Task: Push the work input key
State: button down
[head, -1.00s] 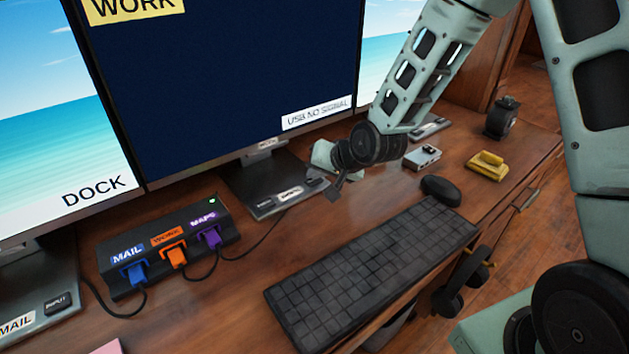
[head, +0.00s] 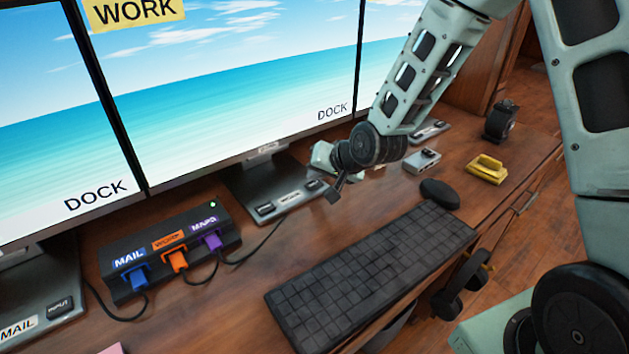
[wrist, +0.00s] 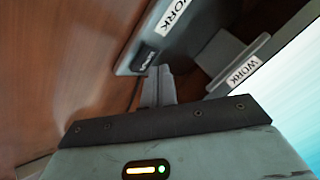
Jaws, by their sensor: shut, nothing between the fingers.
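The work monitor (head: 240,85) shows a beach picture marked DOCK. On its dark stand base (head: 248,182), the small black input key (head: 316,185) sits to the right of the WORK label (head: 290,196). My gripper (head: 335,194) is shut and empty, just right of this key in the head view. In the wrist view, the closed fingertips (wrist: 159,72) are close to the key (wrist: 146,55), whose lettering is blurred. I cannot tell whether they touch it.
A black dock box (head: 160,250) with blue, orange and purple plugs stands left, its light green. A keyboard (head: 372,278) and mouse (head: 440,193) lie in front. Bare desk lies between the base and keyboard.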

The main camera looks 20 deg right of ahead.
aim_at(317, 186)
notch_tip(317, 186, up, 6)
jog(key=p, duration=0.5)
jog(key=shift+r, duration=0.1)
dwell(0.5)
jog(key=s+a+r+n+g+p, duration=0.2)
jog(key=s+a+r+n, duration=0.15)
jog(key=s, duration=0.35)
jog(key=s+a+r+n+g+p, duration=0.1)
jog(key=s+a+r+n+g, duration=0.2)
jog(key=s, duration=0.4)
jog(key=s+r+n+g+h+p, duration=0.1)
jog(key=s+r+n, duration=0.1)
jog(key=s, duration=0.7)
jog(key=s+r+n+g+h+p, duration=0.1)
jog(key=s+r+n+g+h, duration=0.1)
jog(key=s+r, duration=0.3)
jog(key=s+n, duration=0.1)
jog(key=s, duration=0.3)
jog(key=shift+s+r, duration=0.2)
jog(key=shift+r, duration=0.05)
